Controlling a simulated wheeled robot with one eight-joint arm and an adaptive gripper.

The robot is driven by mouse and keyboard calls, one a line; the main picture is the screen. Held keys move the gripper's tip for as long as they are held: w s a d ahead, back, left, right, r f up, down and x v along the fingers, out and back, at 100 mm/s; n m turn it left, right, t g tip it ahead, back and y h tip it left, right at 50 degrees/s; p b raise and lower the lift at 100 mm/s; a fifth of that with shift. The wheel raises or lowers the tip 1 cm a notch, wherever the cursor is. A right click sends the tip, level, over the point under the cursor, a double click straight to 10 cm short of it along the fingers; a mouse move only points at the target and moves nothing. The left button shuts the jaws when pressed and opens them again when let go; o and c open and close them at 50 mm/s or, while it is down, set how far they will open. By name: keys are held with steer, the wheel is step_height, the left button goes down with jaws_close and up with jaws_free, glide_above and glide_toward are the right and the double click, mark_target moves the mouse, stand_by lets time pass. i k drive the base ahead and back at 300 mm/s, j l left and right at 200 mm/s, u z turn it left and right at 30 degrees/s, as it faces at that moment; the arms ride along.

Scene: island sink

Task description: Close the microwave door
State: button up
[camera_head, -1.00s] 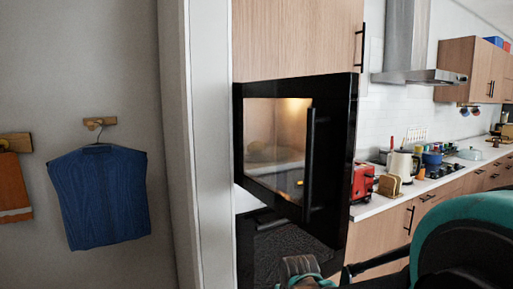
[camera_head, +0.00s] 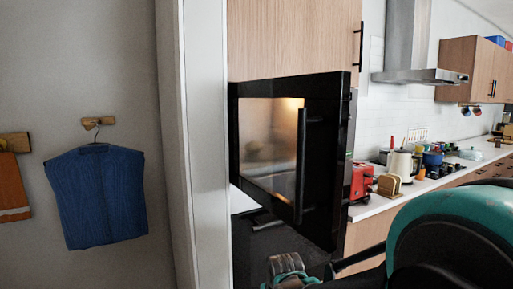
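The black built-in microwave (camera_head: 347,140) sits in the wood cabinet at the center. Its door (camera_head: 270,150) has a glass window with a warm light behind it and a dark vertical handle (camera_head: 300,165). The door appears to stand ajar at an angle; how wide the gap is, I cannot tell. My gripper (camera_head: 286,268) is low in the picture, below the door, and partly cut off by the bottom edge. It appears apart from the handle. Its fingers are not clear enough to show whether it is open or shut.
A white wall edge (camera_head: 205,150) stands close on the left, with a blue vest (camera_head: 97,195) hanging beyond it. On the right, a counter holds a red toaster (camera_head: 362,180) and a white kettle (camera_head: 403,165). My arm covers the lower right.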

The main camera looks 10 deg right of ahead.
mark_target(261, 166)
steer(key=k+j+z, duration=0.5)
steer(key=k+z, duration=0.2)
steer(key=k, duration=0.15)
